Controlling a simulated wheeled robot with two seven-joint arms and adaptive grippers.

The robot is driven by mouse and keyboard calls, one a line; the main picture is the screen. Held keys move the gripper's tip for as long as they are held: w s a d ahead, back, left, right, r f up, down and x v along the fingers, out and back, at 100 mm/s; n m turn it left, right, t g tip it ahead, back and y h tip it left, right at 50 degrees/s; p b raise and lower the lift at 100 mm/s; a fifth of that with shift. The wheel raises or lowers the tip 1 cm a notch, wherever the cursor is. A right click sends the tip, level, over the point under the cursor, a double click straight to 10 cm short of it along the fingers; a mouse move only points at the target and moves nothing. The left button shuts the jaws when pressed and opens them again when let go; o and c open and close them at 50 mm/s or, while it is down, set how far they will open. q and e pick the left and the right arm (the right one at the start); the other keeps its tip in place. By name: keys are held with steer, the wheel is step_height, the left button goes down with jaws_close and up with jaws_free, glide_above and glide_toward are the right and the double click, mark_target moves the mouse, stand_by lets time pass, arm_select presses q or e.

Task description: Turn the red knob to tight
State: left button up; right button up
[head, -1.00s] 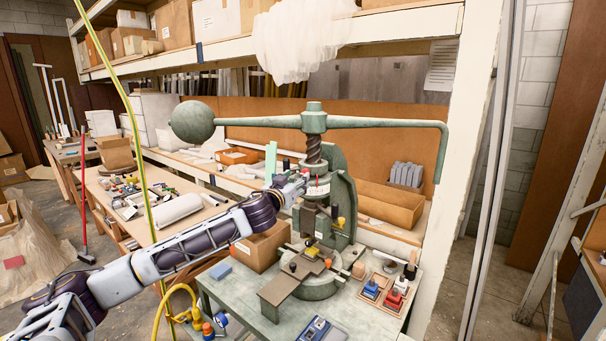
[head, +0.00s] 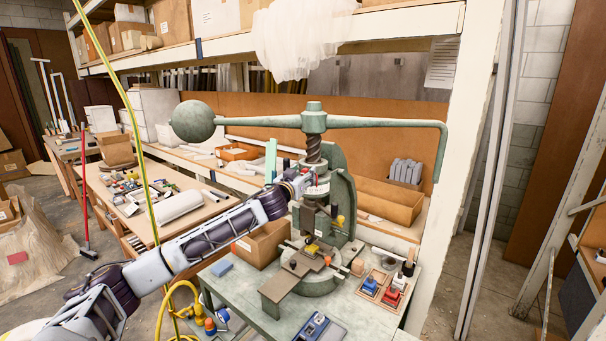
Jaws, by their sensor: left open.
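The green fly press (head: 334,180) stands on a green bench, its long handle bar (head: 370,122) across the top with a round ball weight (head: 193,121) at the left end. My left arm reaches in from the lower left. My left gripper (head: 304,183) is open at the press body, beside the screw and the white label. A small red part (head: 318,174), perhaps the red knob, shows just right of the fingers; they partly cover this area, and I cannot tell whether they touch it. My right gripper is not in view.
A yellow knob (head: 340,220) sits on the press at right. Below are a yellow workpiece (head: 312,249), a cardboard box (head: 262,243) and a tray with blue and red blocks (head: 367,296). A yellow hose (head: 147,190) hangs at left. A shelf upright (head: 440,170) stands at right.

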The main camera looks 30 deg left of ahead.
arm_select(q)
steer(key=shift+w, duration=0.15)
steer(key=c, duration=1)
steer(key=shift+c, duration=0.2)
steer(key=shift+m, duration=0.7)
steer(key=shift+d+f+m, duration=0.1)
steer(key=shift+m, duration=4.05)
steer(key=shift+d+f+m, duration=0.1)
steer(key=shift+m, duration=4.05)
